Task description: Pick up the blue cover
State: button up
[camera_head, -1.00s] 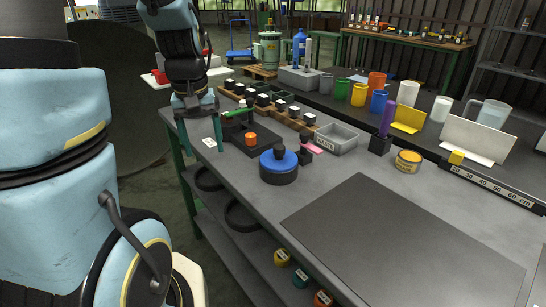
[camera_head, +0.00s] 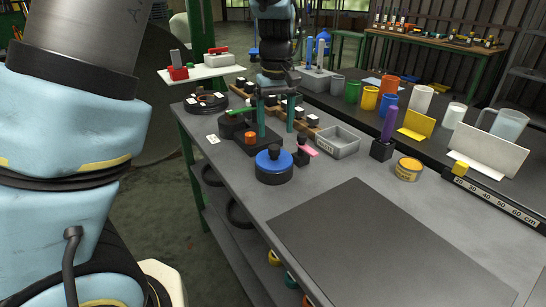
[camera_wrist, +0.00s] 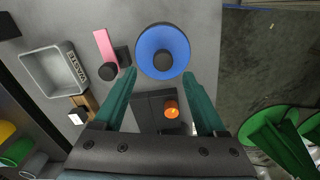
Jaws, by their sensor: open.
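The blue cover (camera_head: 264,167) is a round blue disc with a black knob on top. It sits on a round black base on the grey workbench. In the wrist view the blue cover (camera_wrist: 148,46) lies at the top middle, just beyond my fingertips. My gripper (camera_head: 275,133) is open and empty, pointing down above the bench, behind the cover in the head view. In the wrist view the green fingers of my gripper (camera_wrist: 159,74) stand apart, with the cover lined up between and ahead of them. My fingers do not touch the cover.
A black block with an orange knob (camera_head: 251,137) lies below my fingers. A pink-handled piece (camera_head: 309,150) stands right of the cover, close by. A grey bin (camera_head: 338,142) and a purple cylinder (camera_head: 389,124) are further right. A bare dark mat (camera_head: 380,245) lies in front.

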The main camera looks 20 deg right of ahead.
aim_at(274, 147)
jog(key=shift+s+a+f+p, duration=0.15)
jog(key=shift+f+p, duration=0.2)
jog(key=shift+f, duration=1.3)
jog(key=shift+a+f+p, duration=0.1)
jog(key=shift+f+p, duration=0.25)
jog(key=shift+f, duration=1.25)
grip_shut()
